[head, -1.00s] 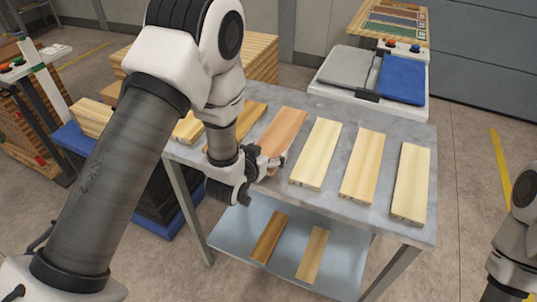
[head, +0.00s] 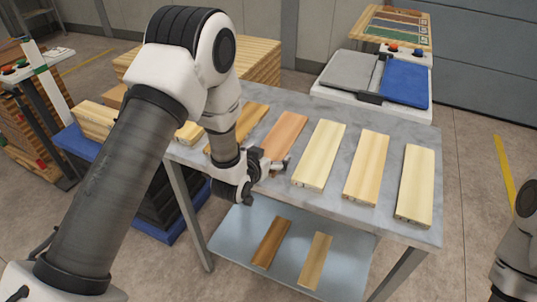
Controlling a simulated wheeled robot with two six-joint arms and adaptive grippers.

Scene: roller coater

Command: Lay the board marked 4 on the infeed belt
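Several boards lie side by side on the grey table (head: 360,118). They include a reddish board (head: 284,131), a pale board (head: 320,154), a yellowish board (head: 366,168) and another pale board (head: 415,186) at the right. Small marks show on some front ends, but I cannot read any number, so I cannot tell which is board 4. My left gripper (head: 267,180) is at the table's front edge, by the near end of the reddish board; its fingers look spread and hold nothing visible. My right arm shows at the right edge, its gripper out of frame. I cannot identify the infeed belt.
Two boards (head: 272,243) lie on the lower shelf (head: 230,228). A white unit with a grey pad (head: 350,72) and a blue pad (head: 405,82) stands behind the table. Stacked timber (head: 262,62) is at the back left. Floor to the right is clear.

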